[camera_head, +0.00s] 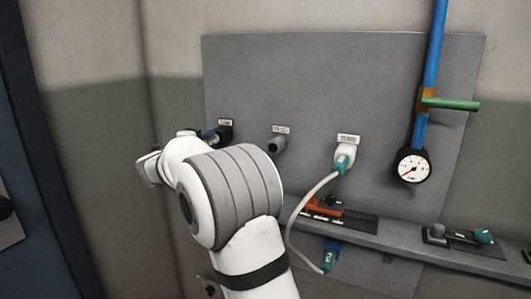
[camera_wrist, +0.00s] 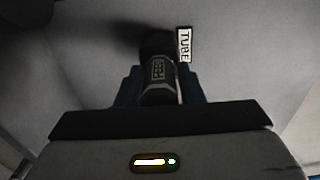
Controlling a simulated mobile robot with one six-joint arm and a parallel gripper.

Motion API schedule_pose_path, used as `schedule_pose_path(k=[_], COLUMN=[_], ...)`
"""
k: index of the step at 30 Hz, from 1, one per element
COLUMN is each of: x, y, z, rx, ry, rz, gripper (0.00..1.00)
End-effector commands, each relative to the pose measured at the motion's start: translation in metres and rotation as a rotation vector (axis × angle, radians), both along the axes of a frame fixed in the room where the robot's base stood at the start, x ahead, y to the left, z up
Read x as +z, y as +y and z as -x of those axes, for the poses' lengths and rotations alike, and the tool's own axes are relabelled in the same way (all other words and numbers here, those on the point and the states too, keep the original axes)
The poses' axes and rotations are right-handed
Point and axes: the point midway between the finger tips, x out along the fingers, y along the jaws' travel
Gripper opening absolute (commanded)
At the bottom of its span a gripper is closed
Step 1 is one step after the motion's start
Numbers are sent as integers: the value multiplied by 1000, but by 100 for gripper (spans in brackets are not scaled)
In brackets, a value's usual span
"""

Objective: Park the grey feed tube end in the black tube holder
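The black tube holder (camera_head: 225,132) is at the upper left of the grey panel in the head view. It also shows in the wrist view as a dark round shape (camera_wrist: 157,43) beside a "TUBE" label. The grey feed tube end (camera_wrist: 158,84), with printed lettering, sits between the dark blue fingers of my gripper (camera_wrist: 160,88). The fingers appear to press on both its sides. Its far end meets the holder; how deep it sits inside is hidden. In the head view my gripper (camera_head: 209,136) is at the holder, mostly hidden by my wrist.
A gauge (camera_head: 412,166) hangs from a blue pipe (camera_head: 431,60) at right. A ledge (camera_head: 410,243) with controls runs below.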

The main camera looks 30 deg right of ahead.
Motion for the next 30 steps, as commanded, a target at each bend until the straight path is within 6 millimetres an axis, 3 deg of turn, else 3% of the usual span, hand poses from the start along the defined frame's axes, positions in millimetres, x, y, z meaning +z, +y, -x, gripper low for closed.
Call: schedule_pose_path(k=[6, 14, 30], x=[0, 0, 0], y=[0, 2, 59], z=[0, 2, 47], rx=[0, 0, 1], ry=[0, 0, -1], rz=[0, 0, -1], gripper=[52, 52, 52])
